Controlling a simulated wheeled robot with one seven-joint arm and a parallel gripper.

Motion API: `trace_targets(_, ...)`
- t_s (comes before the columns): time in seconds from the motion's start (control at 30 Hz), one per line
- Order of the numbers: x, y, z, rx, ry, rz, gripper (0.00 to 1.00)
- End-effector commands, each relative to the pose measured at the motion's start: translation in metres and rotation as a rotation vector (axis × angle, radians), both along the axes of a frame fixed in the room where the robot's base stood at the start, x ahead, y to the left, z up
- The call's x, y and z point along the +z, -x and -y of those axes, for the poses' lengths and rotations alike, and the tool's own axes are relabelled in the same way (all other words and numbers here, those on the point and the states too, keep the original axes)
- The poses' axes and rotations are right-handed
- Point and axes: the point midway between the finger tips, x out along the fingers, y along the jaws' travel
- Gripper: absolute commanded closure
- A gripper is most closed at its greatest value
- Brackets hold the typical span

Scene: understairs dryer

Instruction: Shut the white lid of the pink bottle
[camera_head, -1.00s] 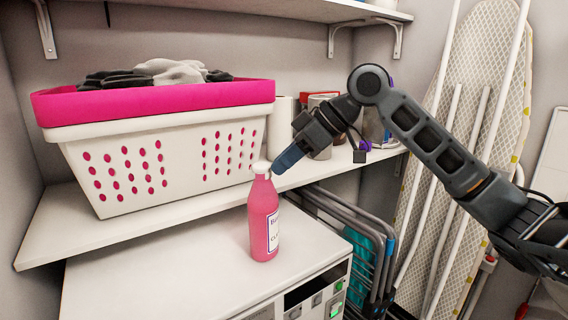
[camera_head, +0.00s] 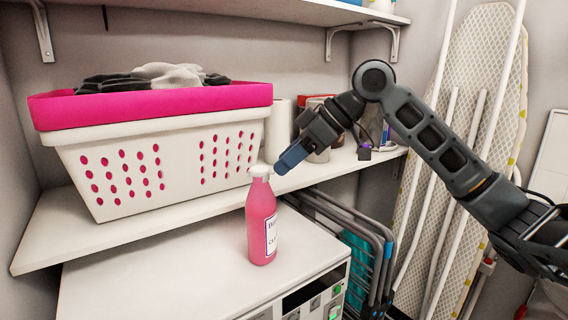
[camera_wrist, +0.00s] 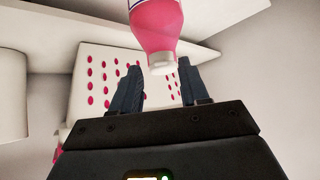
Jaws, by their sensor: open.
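The pink bottle (camera_head: 262,225) stands upright on the white top of the machine, its label turned to the right. Its white lid (camera_head: 260,171) sits on the neck; I cannot tell how far it is shut. My gripper (camera_head: 284,163) is just right of the lid at about its height, pointing down and left. In the wrist view the two dark fingers (camera_wrist: 162,88) are apart with nothing held between them. There the bottle (camera_wrist: 156,28) comes in from the top, and the lid (camera_wrist: 162,68) shows near the gap between the fingertips. Contact cannot be made out.
A white basket with a pink rim (camera_head: 150,150) and dark and grey cloth stands on the shelf (camera_head: 60,225) behind the bottle. Containers stand behind my gripper. Folded racks (camera_head: 355,235) and an ironing board (camera_head: 470,100) are at right. The machine top (camera_head: 170,275) left of the bottle is clear.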

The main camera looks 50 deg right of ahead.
Motion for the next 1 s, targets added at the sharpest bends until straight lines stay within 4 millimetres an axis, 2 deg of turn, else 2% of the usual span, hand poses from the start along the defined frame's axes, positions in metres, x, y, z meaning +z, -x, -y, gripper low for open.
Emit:
trace_targets(0.2, 0.026, 0.023, 0.013, -0.001, 0.001, 0.001, 0.55)
trace_targets(0.4, 0.041, 0.036, 0.020, -0.001, 0.001, 0.001, 0.55)
trace_targets(1.0, 0.043, 0.038, 0.021, 0.000, 0.000, 0.000, 0.55)
